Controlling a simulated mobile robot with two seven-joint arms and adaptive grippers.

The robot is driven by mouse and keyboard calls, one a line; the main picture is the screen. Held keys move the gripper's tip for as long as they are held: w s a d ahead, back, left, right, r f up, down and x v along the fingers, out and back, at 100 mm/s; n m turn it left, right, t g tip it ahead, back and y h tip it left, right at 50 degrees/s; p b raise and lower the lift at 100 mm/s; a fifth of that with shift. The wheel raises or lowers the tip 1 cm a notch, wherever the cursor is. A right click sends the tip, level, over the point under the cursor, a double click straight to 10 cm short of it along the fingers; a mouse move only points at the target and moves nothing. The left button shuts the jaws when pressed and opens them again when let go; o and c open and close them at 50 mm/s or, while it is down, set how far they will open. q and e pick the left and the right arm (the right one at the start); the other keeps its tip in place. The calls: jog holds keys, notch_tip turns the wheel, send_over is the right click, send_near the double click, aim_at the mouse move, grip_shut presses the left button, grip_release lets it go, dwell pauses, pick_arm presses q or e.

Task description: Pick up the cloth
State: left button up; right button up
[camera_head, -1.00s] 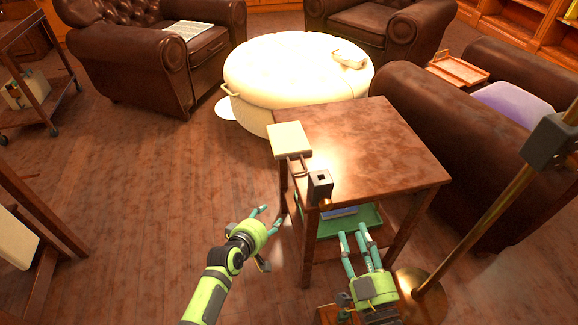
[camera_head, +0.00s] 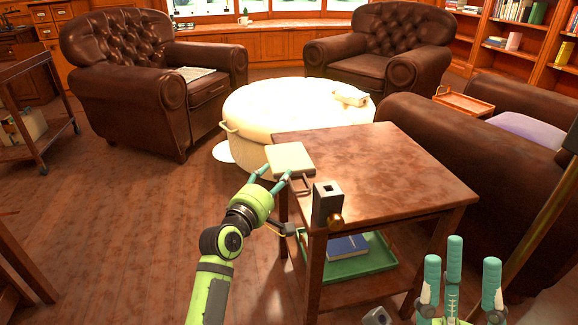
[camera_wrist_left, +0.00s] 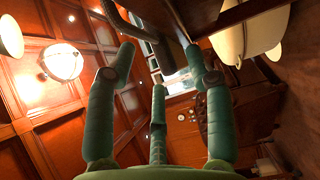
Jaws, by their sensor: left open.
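No cloth can be named for certain; a small white folded item (camera_head: 351,96) on the round cream ottoman (camera_head: 255,103) may be it, but it is too small to tell. My left gripper (camera_head: 270,177) is open at the left corner of the wooden side table (camera_head: 385,165), just below a cream square pad (camera_head: 290,157). Its spread fingers show in the left wrist view (camera_wrist_left: 155,75) with nothing seen between them. My right gripper (camera_head: 462,262) is at the lower right in front of the table, fingers upright, apart and empty.
A dark block-shaped fitting (camera_head: 327,204) stands at the table's near corner. A green tray (camera_head: 362,263) with a blue book (camera_head: 347,246) is on the lower shelf. Brown armchairs (camera_head: 150,80) stand behind and a brown sofa (camera_head: 440,135) to the right.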

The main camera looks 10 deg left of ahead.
aim_at(292, 166)
pick_arm(q)
jog(key=shift+x, duration=1.05)
grip_shut()
